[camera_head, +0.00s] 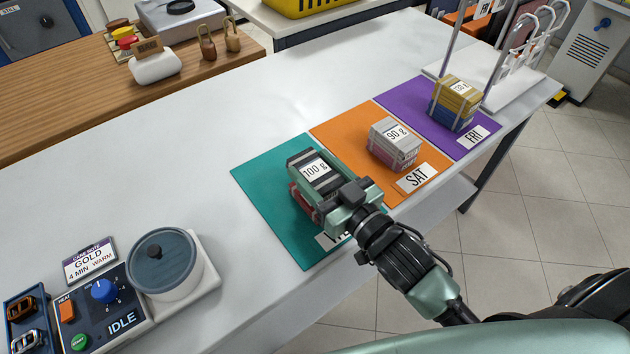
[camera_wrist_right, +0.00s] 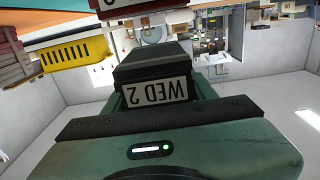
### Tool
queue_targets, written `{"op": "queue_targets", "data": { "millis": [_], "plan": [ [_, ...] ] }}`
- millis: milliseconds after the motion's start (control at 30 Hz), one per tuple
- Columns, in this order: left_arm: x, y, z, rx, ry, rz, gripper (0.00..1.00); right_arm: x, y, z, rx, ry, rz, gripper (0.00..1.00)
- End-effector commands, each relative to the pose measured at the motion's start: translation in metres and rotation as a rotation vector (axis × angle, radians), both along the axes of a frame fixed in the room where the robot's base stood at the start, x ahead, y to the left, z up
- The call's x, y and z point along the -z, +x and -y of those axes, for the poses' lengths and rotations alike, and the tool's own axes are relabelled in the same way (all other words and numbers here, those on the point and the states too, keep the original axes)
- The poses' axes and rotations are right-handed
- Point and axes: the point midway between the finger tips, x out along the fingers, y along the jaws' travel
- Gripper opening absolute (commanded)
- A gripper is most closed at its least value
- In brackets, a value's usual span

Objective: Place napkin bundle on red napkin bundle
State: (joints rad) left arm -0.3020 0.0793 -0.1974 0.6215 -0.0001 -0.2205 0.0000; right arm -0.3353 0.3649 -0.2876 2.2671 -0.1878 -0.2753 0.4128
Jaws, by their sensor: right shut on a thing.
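In the right wrist view, which is upside down, the same bundle (camera_wrist_right: 150,62) shows a "WED 2" label. The red napkin bundle (camera_head: 304,205) is on the teal mat (camera_head: 262,182), below the held bundle and mostly hidden by it. In the wrist view a strip of background shows between the held bundle and the red bundle (camera_wrist_right: 135,11), so they look apart. My left gripper is not in view.
An orange mat (camera_head: 334,127) with a grey and red stack (camera_head: 394,146) and a purple mat (camera_head: 407,101) with a yellow-topped stack (camera_head: 455,103) lie to the right. A round pot (camera_head: 163,262) and control panel (camera_head: 103,300) stand at the left. The white table's middle is clear.

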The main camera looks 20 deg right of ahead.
Motion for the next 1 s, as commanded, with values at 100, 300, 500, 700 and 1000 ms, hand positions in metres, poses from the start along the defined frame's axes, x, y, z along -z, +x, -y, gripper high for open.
{"op": "queue_targets", "data": {
  "millis": [100, 300, 500, 700, 1000],
  "plan": [
    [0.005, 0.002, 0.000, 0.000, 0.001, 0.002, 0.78, 0.023, 0.000, 0.000, 0.001, 0.001, -0.004, 0.13],
    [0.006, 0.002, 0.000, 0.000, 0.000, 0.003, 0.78, 0.034, 0.000, 0.000, 0.000, 0.000, 0.000, 0.13],
    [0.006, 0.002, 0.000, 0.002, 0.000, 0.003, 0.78, 0.034, 0.000, 0.000, 0.000, 0.000, 0.000, 0.13],
    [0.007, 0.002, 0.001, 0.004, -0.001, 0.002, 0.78, 0.037, 0.000, 0.000, 0.000, 0.001, -0.001, 0.78],
    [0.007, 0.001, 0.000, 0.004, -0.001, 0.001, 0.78, 0.036, 0.000, 0.000, 0.000, 0.000, -0.001, 0.78]
  ]
}}
